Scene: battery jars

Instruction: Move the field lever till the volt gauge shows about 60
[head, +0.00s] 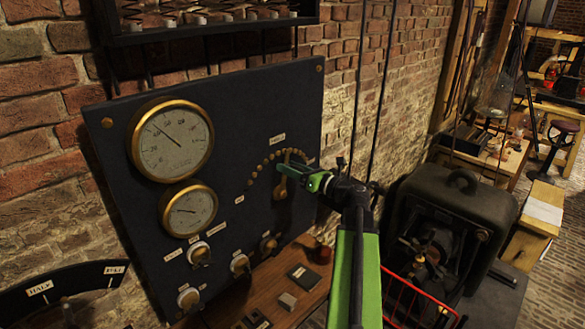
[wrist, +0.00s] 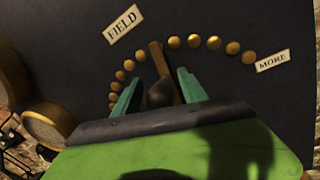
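The field lever (head: 281,188) is a brass arm on the dark panel (head: 235,105), in an arc of brass studs. In the wrist view the lever (wrist: 158,58) points near the arc's top, below the FIELD label (wrist: 123,24). My gripper (wrist: 157,88) has its green fingers on either side of the lever and its dark knob (wrist: 160,94), with a gap visible at the left finger. My gripper (head: 287,170) partly hides the lever in the head view. Two brass-rimmed gauges show: a large one (head: 175,150) with its needle up-left, and a smaller one (head: 190,218). Their lettering is too small to read.
Several round switches (head: 240,263) sit low on the panel. A wooden shelf (head: 262,290) below holds small blocks and a red round object (head: 323,254). A dark machine (head: 450,215) with a red rail (head: 420,300) stands at right. The MORE label (wrist: 272,61) is at the arc's right end.

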